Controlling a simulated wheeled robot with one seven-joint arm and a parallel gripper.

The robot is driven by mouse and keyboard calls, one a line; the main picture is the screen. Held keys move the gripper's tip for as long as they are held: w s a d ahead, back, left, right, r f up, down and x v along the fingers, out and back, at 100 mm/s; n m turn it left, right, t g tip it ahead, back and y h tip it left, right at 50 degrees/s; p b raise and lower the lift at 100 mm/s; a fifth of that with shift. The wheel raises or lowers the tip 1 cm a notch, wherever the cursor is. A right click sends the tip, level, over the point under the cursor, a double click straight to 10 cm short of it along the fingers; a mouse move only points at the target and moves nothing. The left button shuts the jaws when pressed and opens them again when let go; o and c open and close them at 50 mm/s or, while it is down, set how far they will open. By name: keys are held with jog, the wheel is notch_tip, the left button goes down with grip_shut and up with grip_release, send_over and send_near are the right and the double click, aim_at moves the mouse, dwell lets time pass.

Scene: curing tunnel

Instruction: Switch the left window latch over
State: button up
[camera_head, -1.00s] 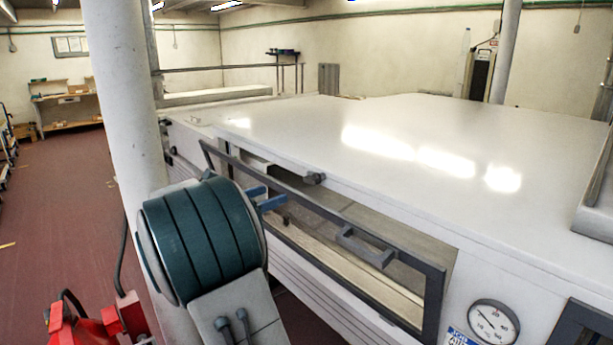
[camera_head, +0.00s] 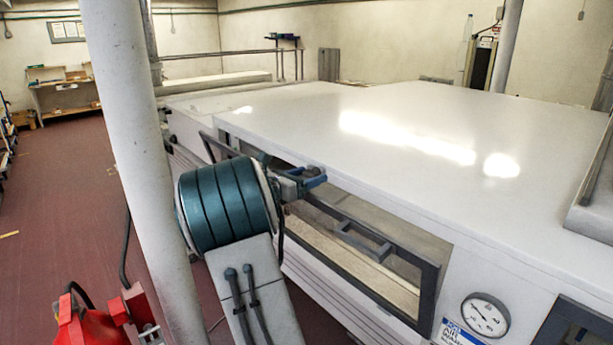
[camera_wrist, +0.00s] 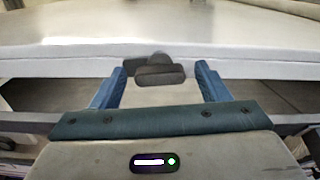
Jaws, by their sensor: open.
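The left window latch (camera_wrist: 158,75) is a dark grey knob on the front edge of the white housing, above the window opening. In the wrist view it lies ahead, between the two blue fingertips of my gripper (camera_wrist: 161,80), with gaps at its sides. My gripper also shows in the head view (camera_head: 308,180), at the upper edge of the window; there it largely hides the latch. My gripper is open, with nothing held. The dark grey window frame (camera_head: 430,290) has a grey bar handle (camera_head: 364,241) to the right of my gripper.
A white pillar (camera_head: 135,150) stands close left of my arm. The broad white housing top (camera_head: 400,150) is clear. A round gauge (camera_head: 485,316) is on the front at right. Red equipment (camera_head: 85,325) stands at lower left, with open red floor (camera_head: 60,200) beyond.

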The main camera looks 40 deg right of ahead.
jog(key=c, duration=1)
jog(key=shift+f+m+b, duration=0.2)
jog(key=shift+m+b, duration=0.2)
jog(key=shift+b, duration=0.45)
jog(key=shift+r+m, duration=0.2)
jog(key=shift+m, duration=0.1)
jog(key=o, duration=1)
jog(key=a+b, duration=0.3)
jog(key=a, duration=1.1)
jog(key=shift+s, duration=0.3)
jog(key=shift+d, duration=0.1)
